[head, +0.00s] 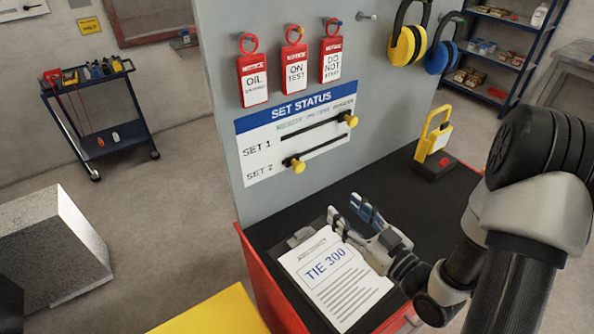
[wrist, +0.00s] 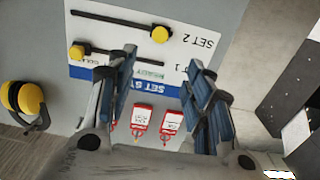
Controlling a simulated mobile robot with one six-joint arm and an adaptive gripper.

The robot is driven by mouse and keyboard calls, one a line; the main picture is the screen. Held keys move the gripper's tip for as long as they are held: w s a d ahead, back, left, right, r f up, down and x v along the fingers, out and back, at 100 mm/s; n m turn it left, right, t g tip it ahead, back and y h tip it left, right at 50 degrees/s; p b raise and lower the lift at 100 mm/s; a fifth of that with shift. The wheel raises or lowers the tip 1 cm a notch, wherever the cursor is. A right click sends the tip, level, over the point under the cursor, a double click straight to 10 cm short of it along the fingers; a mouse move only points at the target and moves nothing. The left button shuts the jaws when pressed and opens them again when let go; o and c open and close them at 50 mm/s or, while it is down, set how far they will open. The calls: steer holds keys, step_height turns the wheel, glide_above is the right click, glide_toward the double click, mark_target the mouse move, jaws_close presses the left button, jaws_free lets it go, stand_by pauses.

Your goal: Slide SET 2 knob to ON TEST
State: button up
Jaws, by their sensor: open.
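The SET STATUS board (head: 262,140) is fixed to a grey upright panel. It has two dark slots with yellow knobs. The SET 2 knob (head: 298,167) is near the left end of the lower slot. The SET 1 knob (head: 351,120) is at the right end of the upper slot. The column words are too small to read surely. My gripper (head: 346,207) is open and empty, below and to the right of the SET 2 knob, apart from it. The wrist view shows the board upside down, with the SET 2 knob (wrist: 160,34) beyond and between the fingers (wrist: 162,72).
Red tags (head: 295,75) hang above the board, with yellow ear defenders (head: 408,45) to their right. Below lie a TIE 300 clipboard (head: 335,285) and a yellow-handled padlock-like device (head: 434,145) on the black bench top (head: 385,185).

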mark_target(301, 168)
steer(key=b+x, duration=0.2)
steer(key=x, duration=1.5)
steer(key=shift+w+a, duration=0.15)
steer(key=shift+c, duration=0.2)
jaws_close()
